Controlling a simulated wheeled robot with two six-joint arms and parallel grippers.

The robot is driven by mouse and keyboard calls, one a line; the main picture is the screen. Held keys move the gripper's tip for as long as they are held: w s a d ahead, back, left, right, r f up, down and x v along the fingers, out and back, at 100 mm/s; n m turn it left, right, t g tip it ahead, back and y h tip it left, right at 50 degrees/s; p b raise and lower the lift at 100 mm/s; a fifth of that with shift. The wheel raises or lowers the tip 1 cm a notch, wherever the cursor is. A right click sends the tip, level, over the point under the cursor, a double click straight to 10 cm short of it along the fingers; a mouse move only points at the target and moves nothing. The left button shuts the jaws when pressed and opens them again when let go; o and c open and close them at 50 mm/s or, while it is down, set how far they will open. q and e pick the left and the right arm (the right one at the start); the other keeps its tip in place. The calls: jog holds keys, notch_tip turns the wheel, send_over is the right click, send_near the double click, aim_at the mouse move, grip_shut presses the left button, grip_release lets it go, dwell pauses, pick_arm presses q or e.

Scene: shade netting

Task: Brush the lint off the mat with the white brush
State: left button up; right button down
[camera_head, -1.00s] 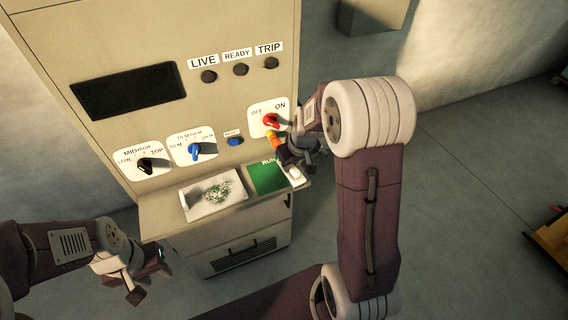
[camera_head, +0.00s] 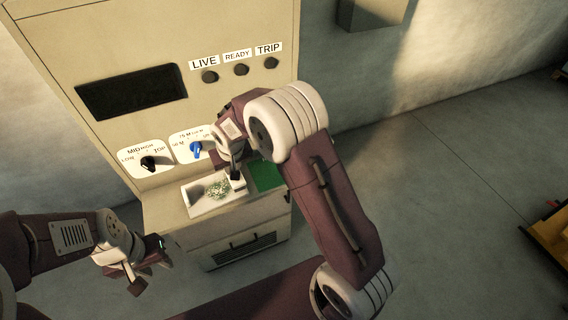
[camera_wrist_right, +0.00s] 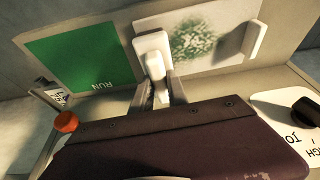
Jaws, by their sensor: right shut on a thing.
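The white mat (camera_head: 203,205) lies flat on the cabinet's ledge and also shows in the right wrist view (camera_wrist_right: 208,60). A patch of green lint (camera_head: 219,189) covers its middle; it shows in the wrist view too (camera_wrist_right: 193,42). The white brush (camera_wrist_right: 153,48) is in my right gripper (camera_wrist_right: 160,88), shut on its handle. The brush head is at the mat's edge beside the green panel, just beside the lint; whether it touches the mat is unclear. My left gripper (camera_head: 150,271) is open and empty, in front of and left of the ledge.
A green panel marked RUN (camera_wrist_right: 85,62) adjoins the mat. A white raised strip (camera_wrist_right: 253,40) stands at the mat's opposite end. The cabinet front carries a black knob (camera_head: 148,163), a blue knob (camera_head: 196,149) and a red knob (camera_wrist_right: 66,121).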

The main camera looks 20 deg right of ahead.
jog(key=shift+f, duration=0.45)
pick_arm(q)
jog(key=shift+a+f, duration=0.1)
jog(key=shift+f, duration=0.2)
pick_arm(e)
jog(key=shift+w+a+r, duration=0.1)
pick_arm(q)
jog(key=shift+f+b, duration=0.3)
pick_arm(e)
jog(key=shift+f, duration=0.4)
